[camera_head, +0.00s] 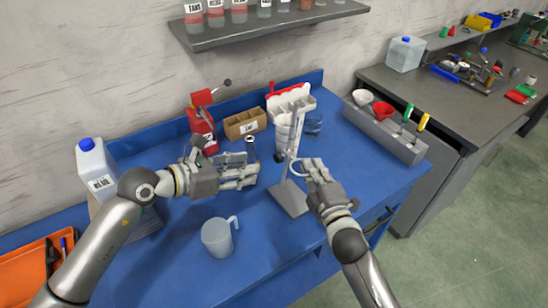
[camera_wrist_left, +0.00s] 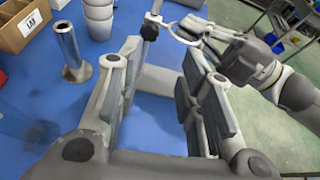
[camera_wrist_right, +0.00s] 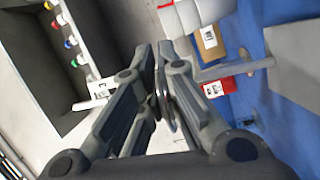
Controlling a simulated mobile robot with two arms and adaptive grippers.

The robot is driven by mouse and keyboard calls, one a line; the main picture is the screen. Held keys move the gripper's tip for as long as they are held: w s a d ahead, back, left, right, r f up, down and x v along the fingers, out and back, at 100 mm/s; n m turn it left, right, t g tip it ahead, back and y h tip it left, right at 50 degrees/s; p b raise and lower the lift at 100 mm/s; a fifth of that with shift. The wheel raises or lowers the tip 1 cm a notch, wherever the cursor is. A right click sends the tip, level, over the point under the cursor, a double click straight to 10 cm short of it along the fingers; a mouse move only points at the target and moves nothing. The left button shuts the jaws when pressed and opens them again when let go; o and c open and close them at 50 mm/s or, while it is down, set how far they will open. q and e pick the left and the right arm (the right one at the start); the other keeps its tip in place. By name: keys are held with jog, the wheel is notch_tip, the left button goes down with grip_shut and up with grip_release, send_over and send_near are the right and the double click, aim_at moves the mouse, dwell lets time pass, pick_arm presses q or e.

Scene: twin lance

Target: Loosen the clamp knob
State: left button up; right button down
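A stand with a grey base plate (camera_head: 290,199) and an upright rod is on the blue table. A clamp with a black knob (camera_wrist_left: 150,31) sits on the rod, and a metal ring (camera_wrist_left: 187,32) extends from it. The knob (camera_head: 280,157) is small in the head view. My left gripper (camera_head: 254,174) is open and empty, to the left of the rod, with its fingertips (camera_wrist_left: 155,62) pointing toward the knob, apart from it. My right gripper (camera_head: 309,164) is at the ring's right side. Its fingers (camera_wrist_right: 160,50) are nearly together around the thin ring edge (camera_wrist_right: 161,94).
A metal cylinder (camera_wrist_left: 72,52) stands near my left gripper. A clear jug (camera_head: 217,237) is in front. A grey tray (camera_head: 388,137) with funnels is right.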

aim_at(276, 157)
jog(key=shift+r, duration=0.1)
pick_arm(q)
jog(key=shift+t, duration=0.4)
jog(key=x, duration=0.7)
jog(key=w+x, duration=0.1)
jog(key=x, duration=0.3)
jog(key=shift+a+f, duration=0.1)
jog(key=shift+a, duration=0.1)
grip_shut()
jog(key=shift+w+a+n+g, duration=0.1)
jog(key=shift+n+g, duration=0.1)
jog(key=shift+n, duration=0.5)
jog(key=shift+w+a+n+g, duration=0.1)
jog(key=shift+n+g, duration=0.1)
jog(key=shift+n, duration=0.5)
grip_release()
jog(key=shift+d, duration=0.1)
